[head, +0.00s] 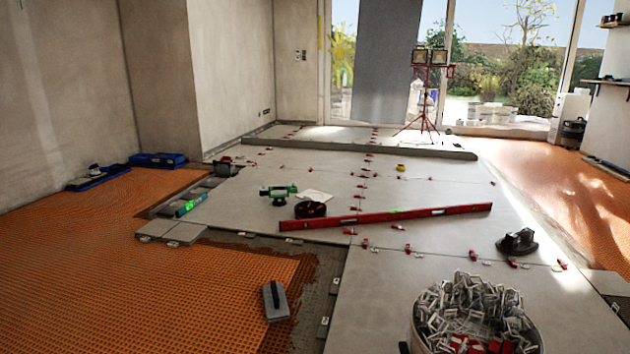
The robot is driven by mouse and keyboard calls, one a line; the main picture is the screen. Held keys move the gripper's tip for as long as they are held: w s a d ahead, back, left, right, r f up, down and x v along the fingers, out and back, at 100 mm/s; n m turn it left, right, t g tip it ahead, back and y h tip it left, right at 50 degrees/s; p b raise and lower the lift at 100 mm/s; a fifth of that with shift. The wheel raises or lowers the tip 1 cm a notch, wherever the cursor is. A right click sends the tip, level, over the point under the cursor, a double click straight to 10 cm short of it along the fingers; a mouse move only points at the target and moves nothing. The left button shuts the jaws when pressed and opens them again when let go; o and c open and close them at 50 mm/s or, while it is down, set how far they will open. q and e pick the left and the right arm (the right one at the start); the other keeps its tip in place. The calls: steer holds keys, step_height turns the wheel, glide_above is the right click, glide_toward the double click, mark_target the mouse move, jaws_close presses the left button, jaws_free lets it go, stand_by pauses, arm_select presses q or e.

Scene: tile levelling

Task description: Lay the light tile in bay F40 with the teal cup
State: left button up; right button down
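Neither of my grippers is in view. A green tool with a dark round base (278,193) lies on the laid floor left of centre; I cannot tell if it is a suction cup. A teal-green bar-shaped tool (190,205) lies at the left edge of the laid tiles. Large light tiles (400,265) cover the middle and right of the floor. No separate loose large light tile can be made out. A bare, dark mortar strip (318,262) borders the laid tiles at the front left. No label reading F40 is legible.
A bucket of clips (418,335) stands front right. A long red level (385,216) crosses the tiles, near a black round item (310,209). Blue trays (158,160) sit by the wall. A red lamp stand (428,100) stands behind.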

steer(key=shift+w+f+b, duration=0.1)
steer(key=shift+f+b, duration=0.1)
steer(key=shift+b, duration=0.1)
stand_by(0.4)
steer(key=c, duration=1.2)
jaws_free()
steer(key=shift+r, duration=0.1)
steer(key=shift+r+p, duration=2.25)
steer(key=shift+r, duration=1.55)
